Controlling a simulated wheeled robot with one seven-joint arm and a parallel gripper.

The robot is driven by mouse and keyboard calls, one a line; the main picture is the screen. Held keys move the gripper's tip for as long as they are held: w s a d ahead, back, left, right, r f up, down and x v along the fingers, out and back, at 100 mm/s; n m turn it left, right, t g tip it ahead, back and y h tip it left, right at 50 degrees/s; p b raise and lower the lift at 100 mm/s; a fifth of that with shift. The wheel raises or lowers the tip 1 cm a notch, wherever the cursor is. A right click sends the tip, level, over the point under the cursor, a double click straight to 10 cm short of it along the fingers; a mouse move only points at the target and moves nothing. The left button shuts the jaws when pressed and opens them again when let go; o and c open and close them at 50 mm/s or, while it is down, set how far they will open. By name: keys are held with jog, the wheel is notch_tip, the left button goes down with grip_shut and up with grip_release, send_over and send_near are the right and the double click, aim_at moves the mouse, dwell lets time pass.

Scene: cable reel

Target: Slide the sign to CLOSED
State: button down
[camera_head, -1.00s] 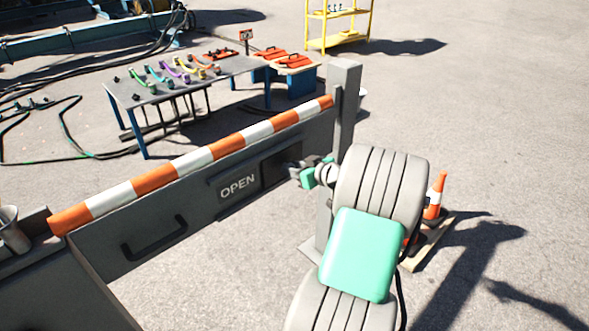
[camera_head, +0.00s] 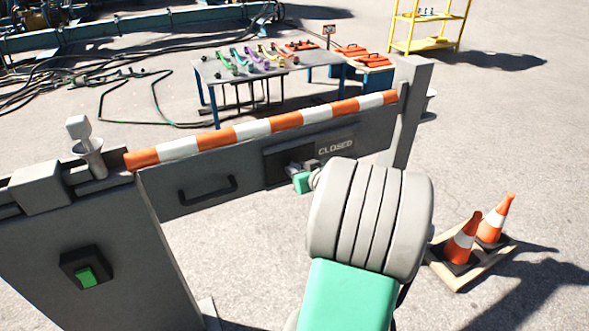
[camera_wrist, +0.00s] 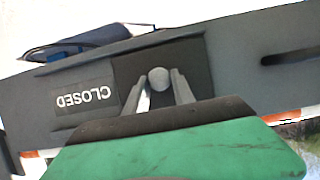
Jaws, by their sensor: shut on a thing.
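The sign (camera_head: 336,146) on the grey barrier panel reads CLOSED in the head view. It also shows upside down in the wrist view (camera_wrist: 86,98), left of my gripper. A dark plate covers the part of the panel left of the word in the head view. My gripper (camera_head: 299,172) is at this dark part, just left of the word. In the wrist view my gripper (camera_wrist: 159,92) has its two fingers shut on a round grey knob (camera_wrist: 159,77). My arm hides part of the panel below the sign.
An orange-and-white striped bar (camera_head: 262,129) tops the panel. A black handle (camera_head: 207,189) is on its left part. A grey post (camera_head: 409,110) stands at the right end. A cabinet with a green switch (camera_head: 87,275) is at left. Traffic cones (camera_head: 464,240) stand at right.

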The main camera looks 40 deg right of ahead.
jog(key=shift+a, duration=0.2)
jog(key=c, duration=1.1)
grip_release()
jog(key=v, duration=0.8)
jog(key=shift+w+p, duration=0.1)
jog(key=shift+p, duration=0.3)
jog(key=shift+a+r, duration=0.1)
